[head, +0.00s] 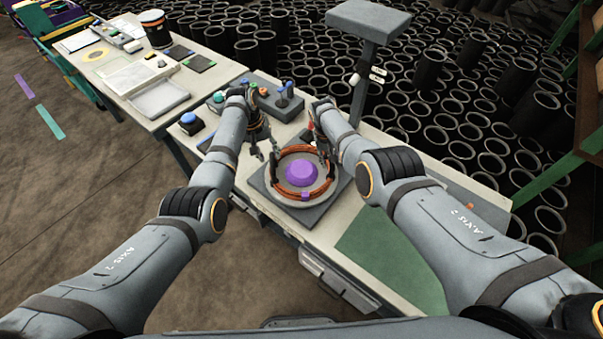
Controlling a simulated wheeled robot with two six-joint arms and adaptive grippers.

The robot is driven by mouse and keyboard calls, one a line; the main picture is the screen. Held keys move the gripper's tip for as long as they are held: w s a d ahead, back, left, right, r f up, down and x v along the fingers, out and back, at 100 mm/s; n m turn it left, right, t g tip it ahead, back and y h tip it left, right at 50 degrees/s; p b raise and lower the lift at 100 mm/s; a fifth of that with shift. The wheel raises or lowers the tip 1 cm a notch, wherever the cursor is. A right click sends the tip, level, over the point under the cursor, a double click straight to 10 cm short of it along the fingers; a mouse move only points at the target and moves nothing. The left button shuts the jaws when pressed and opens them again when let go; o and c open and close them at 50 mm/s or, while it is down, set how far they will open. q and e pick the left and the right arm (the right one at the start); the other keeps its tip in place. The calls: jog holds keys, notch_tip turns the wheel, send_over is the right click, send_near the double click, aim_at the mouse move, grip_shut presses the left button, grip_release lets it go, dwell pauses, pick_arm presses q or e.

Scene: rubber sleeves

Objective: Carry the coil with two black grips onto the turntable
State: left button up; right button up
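The orange-brown coil (301,200) lies as a ring on the pale round turntable (289,157), around a purple hub (301,173). The turntable has a dark grey square base. One black grip (274,169) stands at the coil's left side; the other, at its right side, is partly hidden by my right gripper. My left gripper (264,151) is just above and behind the left grip, with its fingers apart and apparently empty. My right gripper (321,153) is at the right grip; its fingers are small and overlapped, so I cannot tell whether they touch it.
Behind the turntable is a grey box with knobs (283,102) and a grey post with a flat top (369,20). A blue button (188,118) is at left. A green mat (395,255) lies at right, bare. Many black sleeves (480,125) stand beyond the bench.

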jog(key=shift+w+a+r, duration=0.1)
jog(key=shift+a+r, duration=0.05)
jog(key=shift+r, duration=0.35)
pick_arm(q)
notch_tip(320, 180, up, 7)
jog(key=a, duration=0.1)
jog(key=shift+a+f, duration=0.15)
jog(key=shift+a, duration=0.1)
pick_arm(e)
notch_tip(320, 180, up, 11)
jog(key=a, duration=0.2)
pick_arm(q)
jog(key=shift+s, duration=0.1)
pick_arm(e)
jog(key=shift+f, duration=0.1)
